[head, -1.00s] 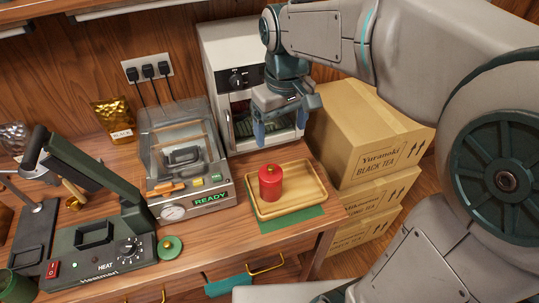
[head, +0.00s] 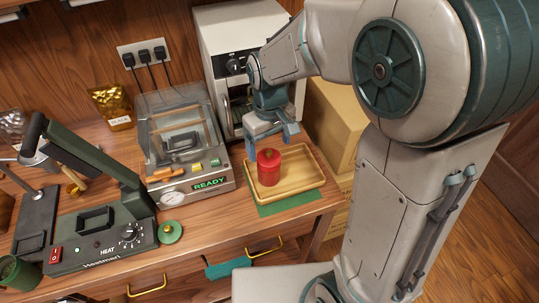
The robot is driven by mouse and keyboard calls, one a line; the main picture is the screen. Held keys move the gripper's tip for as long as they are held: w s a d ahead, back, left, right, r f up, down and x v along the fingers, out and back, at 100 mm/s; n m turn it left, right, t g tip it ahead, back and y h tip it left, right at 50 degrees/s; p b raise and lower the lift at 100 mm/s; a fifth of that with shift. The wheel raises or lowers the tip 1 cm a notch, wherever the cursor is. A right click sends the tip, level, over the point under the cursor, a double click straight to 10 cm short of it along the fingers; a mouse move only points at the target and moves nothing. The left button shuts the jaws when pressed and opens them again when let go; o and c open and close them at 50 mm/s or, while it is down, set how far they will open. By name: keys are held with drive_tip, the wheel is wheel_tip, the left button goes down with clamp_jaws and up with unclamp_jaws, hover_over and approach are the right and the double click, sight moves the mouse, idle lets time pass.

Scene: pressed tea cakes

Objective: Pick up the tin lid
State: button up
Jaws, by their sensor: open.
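A red cylindrical tin (head: 268,173) with a red top stands upright on the wooden tray (head: 313,182). My gripper (head: 271,146) points down, open, just above and behind the tin's top in the head view. I cannot tell whether its fingers are beside the top or only behind it; nothing is held. A small round green lid (head: 170,232) with a gold knob lies on the bench, right of the heat press. A dark green open container (head: 18,272) stands at the lower left, partly cut off by the frame.
The tray rests on a green mat (head: 273,208) at the bench's right end. A clear-lidded machine (head: 187,150) showing READY stands left of it, and a white oven (head: 222,60) behind. The heat press (head: 98,238) fills the bench's left. Cardboard boxes (head: 334,120) stand at right.

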sight(269, 152)
drive_tip(key=shift+f, duration=1.55)
drive_tip(key=shift+a, duration=0.1)
drive_tip(key=c, duration=1.1)
drive_tip(key=shift+r, duration=0.15)
